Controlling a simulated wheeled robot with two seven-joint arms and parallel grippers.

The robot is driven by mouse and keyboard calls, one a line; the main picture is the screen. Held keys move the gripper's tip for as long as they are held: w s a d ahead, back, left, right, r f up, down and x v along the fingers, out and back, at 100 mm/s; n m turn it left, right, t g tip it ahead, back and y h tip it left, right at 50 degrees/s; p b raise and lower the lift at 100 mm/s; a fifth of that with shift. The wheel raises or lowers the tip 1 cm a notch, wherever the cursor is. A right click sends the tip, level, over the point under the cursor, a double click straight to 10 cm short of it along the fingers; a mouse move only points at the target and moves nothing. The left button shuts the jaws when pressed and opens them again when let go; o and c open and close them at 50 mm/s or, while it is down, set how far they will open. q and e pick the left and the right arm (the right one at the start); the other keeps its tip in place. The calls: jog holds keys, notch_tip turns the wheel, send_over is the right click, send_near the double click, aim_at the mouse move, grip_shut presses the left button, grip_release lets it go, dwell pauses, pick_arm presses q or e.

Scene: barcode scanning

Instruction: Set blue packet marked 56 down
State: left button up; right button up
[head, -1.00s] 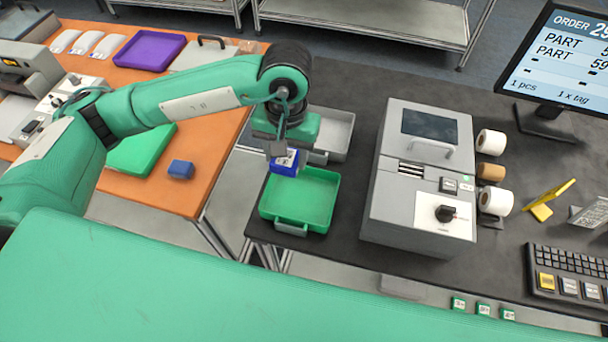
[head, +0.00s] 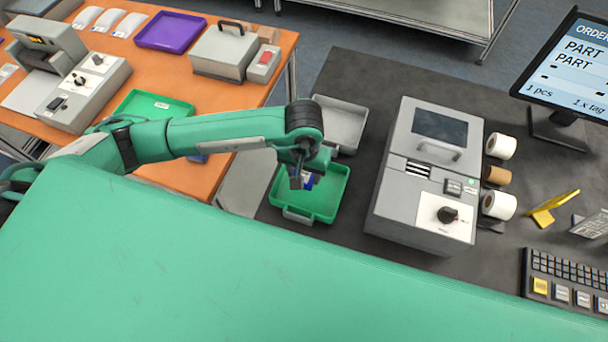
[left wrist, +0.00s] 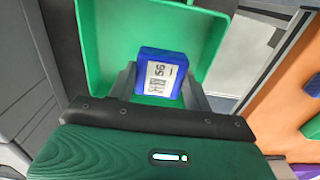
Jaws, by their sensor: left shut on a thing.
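The blue packet marked 56 (left wrist: 161,73) is between the fingers of my left gripper (left wrist: 160,88), with its white label facing the left wrist camera. My left gripper (head: 300,182) is shut on the packet, which shows in part in the head view (head: 311,180). Gripper and packet are over the inside of the green tray (head: 335,199) on the dark table. I cannot tell whether the packet touches the tray floor. My right gripper is not in view.
A grey tray (head: 343,121) stands behind the green tray. A grey machine with a screen (head: 428,175) stands to the right, beside several rolls. An orange table (head: 205,88) at the left holds a green tray (head: 150,104) and a purple tray (head: 170,31).

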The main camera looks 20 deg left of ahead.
aim_at(304, 175)
pick_arm(q)
jog(key=shift+f, duration=0.6)
notch_tip(304, 175, down, 2)
jog(key=shift+f+p, duration=0.2)
jog(key=shift+p, duration=0.45)
jog(key=shift+f, duration=0.25)
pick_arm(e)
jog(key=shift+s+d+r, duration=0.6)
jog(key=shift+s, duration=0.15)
pick_arm(q)
jog(key=shift+f, duration=0.1)
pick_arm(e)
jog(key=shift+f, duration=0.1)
pick_arm(q)
jog(key=shift+f+b, duration=0.1)
jog(key=shift+b, duration=0.25)
jog(key=o, duration=1.1)
jog(key=shift+c, duration=0.2)
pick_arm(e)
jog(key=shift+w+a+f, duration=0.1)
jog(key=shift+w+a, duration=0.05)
